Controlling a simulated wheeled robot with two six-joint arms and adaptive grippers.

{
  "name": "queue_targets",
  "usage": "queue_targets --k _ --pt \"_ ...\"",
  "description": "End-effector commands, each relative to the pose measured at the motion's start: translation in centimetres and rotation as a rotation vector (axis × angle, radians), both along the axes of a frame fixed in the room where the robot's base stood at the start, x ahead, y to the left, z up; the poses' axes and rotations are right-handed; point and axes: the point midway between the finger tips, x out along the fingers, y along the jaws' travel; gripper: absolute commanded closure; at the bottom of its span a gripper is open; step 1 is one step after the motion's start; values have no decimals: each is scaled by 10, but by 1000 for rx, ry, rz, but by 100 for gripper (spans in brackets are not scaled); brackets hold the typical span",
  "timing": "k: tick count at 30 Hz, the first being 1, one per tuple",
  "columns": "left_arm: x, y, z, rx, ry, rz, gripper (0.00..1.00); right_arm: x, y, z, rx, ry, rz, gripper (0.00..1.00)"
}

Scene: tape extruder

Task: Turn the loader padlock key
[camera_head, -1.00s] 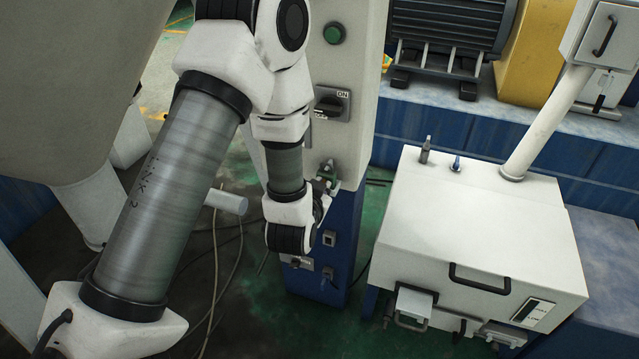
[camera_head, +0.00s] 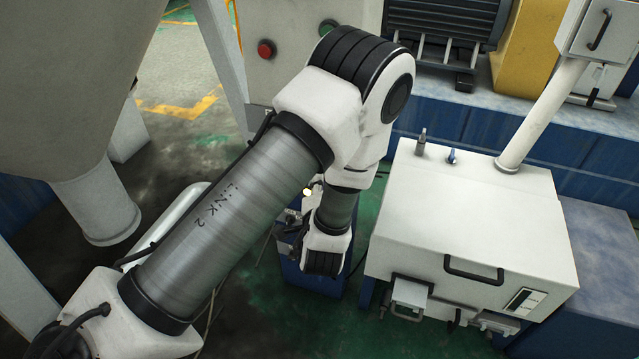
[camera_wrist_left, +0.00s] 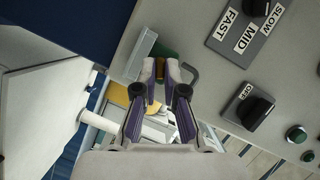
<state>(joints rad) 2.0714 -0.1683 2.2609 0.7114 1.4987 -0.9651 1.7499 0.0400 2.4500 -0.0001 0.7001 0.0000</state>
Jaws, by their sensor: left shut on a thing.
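In the left wrist view my left gripper (camera_wrist_left: 161,70) is shut on a small yellowish piece at the loader padlock, which looks like the padlock key (camera_wrist_left: 160,68). The fingers hide most of it, so I cannot tell how far it is turned. A dark green part (camera_wrist_left: 165,54) shows just beyond the fingertips, and a grey curved bar (camera_wrist_left: 190,72), possibly the shackle, is at their right. In the head view my left arm covers the padlock and the fingertips. My right gripper is in neither view.
The wrist view shows a grey panel with a speed knob plate (camera_wrist_left: 243,28) and an OFF knob (camera_wrist_left: 254,108). In the head view a white box machine (camera_head: 470,220) with black handles stands right of my arm. A red button (camera_head: 266,48) is on the column behind.

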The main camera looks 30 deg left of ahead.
Motion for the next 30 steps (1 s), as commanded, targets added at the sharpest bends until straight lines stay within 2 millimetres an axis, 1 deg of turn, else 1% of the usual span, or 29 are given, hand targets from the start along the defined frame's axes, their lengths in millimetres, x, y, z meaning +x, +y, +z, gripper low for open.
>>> queue_targets --k 9,21,22,24,30 --pt "0 0 -1 88 21 0 100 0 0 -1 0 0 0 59" --pt "0 0 -1 94 22 0 100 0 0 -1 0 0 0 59" --pt "0 0 -1 94 22 0 87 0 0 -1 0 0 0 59" --pt "0 0 -1 94 22 0 65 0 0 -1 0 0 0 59" --pt "0 0 -1 93 23 0 65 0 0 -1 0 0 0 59"
